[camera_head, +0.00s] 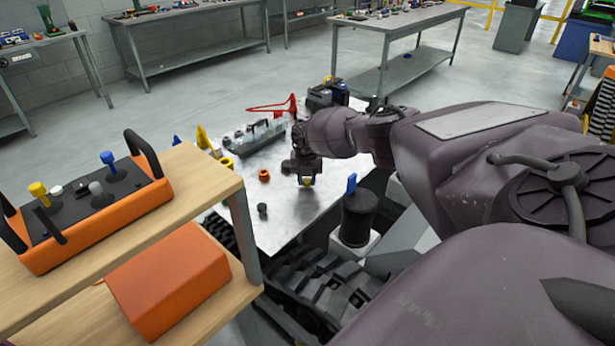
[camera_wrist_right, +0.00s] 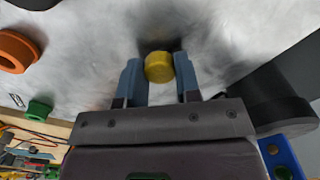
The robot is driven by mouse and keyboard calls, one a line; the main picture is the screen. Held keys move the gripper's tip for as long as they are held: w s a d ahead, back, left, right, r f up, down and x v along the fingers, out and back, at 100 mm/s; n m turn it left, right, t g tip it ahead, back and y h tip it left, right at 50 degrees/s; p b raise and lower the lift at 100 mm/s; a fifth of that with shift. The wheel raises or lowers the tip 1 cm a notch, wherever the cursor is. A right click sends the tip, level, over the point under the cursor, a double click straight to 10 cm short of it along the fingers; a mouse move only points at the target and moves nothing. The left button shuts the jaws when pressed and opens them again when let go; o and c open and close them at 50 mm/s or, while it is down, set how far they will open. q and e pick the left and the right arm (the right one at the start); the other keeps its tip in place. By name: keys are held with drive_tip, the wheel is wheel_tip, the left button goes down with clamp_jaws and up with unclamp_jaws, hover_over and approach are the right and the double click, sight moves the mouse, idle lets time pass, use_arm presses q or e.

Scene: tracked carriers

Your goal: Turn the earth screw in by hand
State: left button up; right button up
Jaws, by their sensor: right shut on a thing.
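The earth screw shows as a round yellow head (camera_wrist_right: 158,67) in the right wrist view, at a bright metal plate. My right gripper (camera_head: 306,181) is shut on this yellow head, with one blue-grey finger on each side of it. In the head view only a small bit of yellow shows between the fingertips. The screw's shank and any hole under it are hidden. My left gripper is in neither view.
An orange ring (camera_head: 264,175) and a small black knob (camera_head: 262,208) are left of my right gripper on the metal deck (camera_head: 285,228). A black cylinder (camera_head: 359,217) with a blue lever stands to its right. A wooden shelf (camera_head: 215,187) holds an orange control box (camera_head: 60,250).

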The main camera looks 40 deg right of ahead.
drive_tip(key=m+p, duration=0.1)
drive_tip(key=m, duration=0.2)
drive_tip(key=shift+r, duration=0.15)
drive_tip(key=m+p, duration=0.1)
drive_tip(key=m, duration=0.4)
drive_tip(key=shift+d+m+p, duration=0.1)
drive_tip(key=shift+m+p, duration=0.25)
drive_tip(key=shift+m, duration=0.55)
drive_tip(key=m, duration=0.7)
drive_tip(key=shift+m, duration=1.4)
